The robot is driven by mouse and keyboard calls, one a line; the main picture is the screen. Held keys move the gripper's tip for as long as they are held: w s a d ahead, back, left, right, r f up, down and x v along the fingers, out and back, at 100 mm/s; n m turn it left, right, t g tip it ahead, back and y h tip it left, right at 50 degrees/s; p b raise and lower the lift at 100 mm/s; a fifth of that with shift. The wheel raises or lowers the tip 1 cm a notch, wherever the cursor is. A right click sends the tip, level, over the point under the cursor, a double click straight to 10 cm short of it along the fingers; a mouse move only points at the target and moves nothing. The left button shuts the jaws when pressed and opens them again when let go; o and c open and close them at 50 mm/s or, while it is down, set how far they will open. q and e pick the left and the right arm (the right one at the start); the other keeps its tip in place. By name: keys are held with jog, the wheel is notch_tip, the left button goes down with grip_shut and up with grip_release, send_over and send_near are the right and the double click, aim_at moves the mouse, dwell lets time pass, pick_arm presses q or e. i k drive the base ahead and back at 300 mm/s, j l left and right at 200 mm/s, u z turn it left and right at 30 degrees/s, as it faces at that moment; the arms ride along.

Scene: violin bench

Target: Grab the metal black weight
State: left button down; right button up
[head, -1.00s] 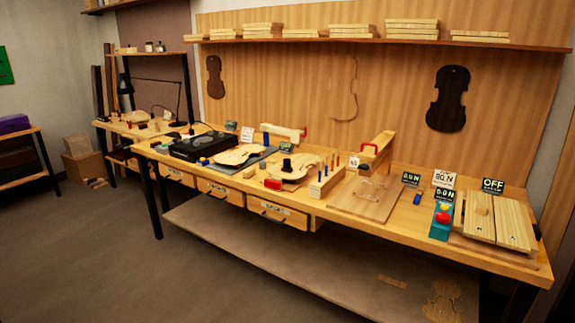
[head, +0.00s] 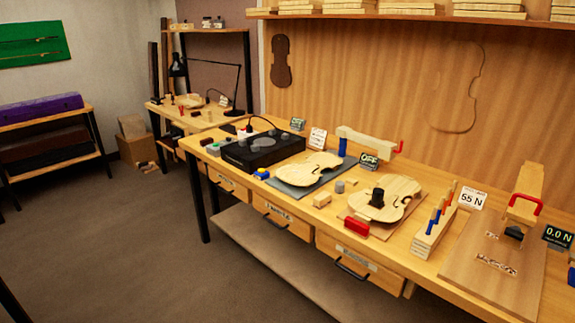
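A small black cylinder-shaped piece (head: 377,196), which looks like the black weight, stands upright on a pale violin plate (head: 402,190) in the middle right of the head view. The plate lies on a brown board on the workbench. Another small dark piece (head: 514,233) is under the wooden arm with the red handle, farther right; what it is made of cannot be told. Neither of my grippers is in view.
A red block (head: 356,226) and a wooden block (head: 322,200) sit near the bench's front edge. A rack of coloured tools (head: 434,232) stands right of the plate. A second violin plate (head: 308,168) and a black device (head: 262,148) lie left. Floor in front is clear.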

aim_at(377, 196)
jog(key=i+j+u, duration=0.1)
jog(key=i+u, duration=0.35)
jog(key=i, duration=0.45)
jog(key=i+l+u, duration=0.25)
jog(key=i+u, duration=0.15)
jog(key=i, duration=0.45)
jog(key=i+j+z, duration=0.2)
jog(key=i, duration=0.2)
jog(key=i+z, duration=0.2)
jog(key=i, duration=0.2)
